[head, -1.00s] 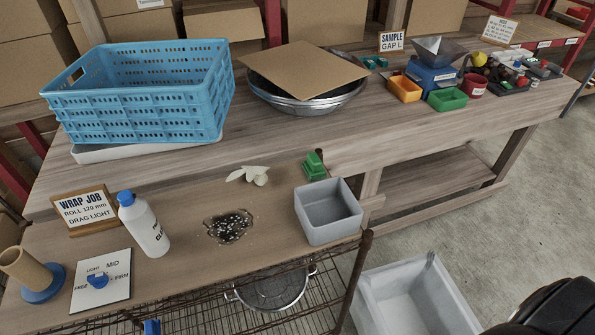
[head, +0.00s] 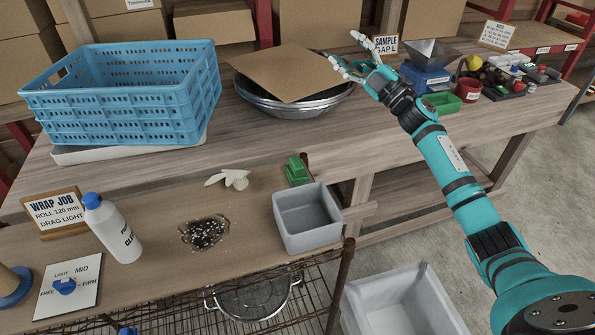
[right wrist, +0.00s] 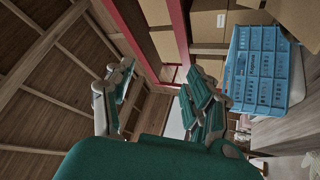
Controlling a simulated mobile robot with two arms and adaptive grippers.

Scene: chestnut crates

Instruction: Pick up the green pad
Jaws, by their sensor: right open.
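My right gripper (head: 346,50) is open and empty over the upper bench, near the right rim of the metal bowl. It is well above and behind the green pad, not touching it. In the right wrist view its open fingers (right wrist: 158,80) have nothing between them, and the pad does not show. My left gripper is not in view.
A blue crate (head: 125,105) and a cardboard sheet (head: 292,72) on the metal bowl (head: 300,105) stand on the upper bench. A white bottle (head: 113,230), a pale glove-like thing (head: 228,179) and dark spilled bits (head: 205,233) are on the lower bench. A green tray (head: 441,103) stands further right.

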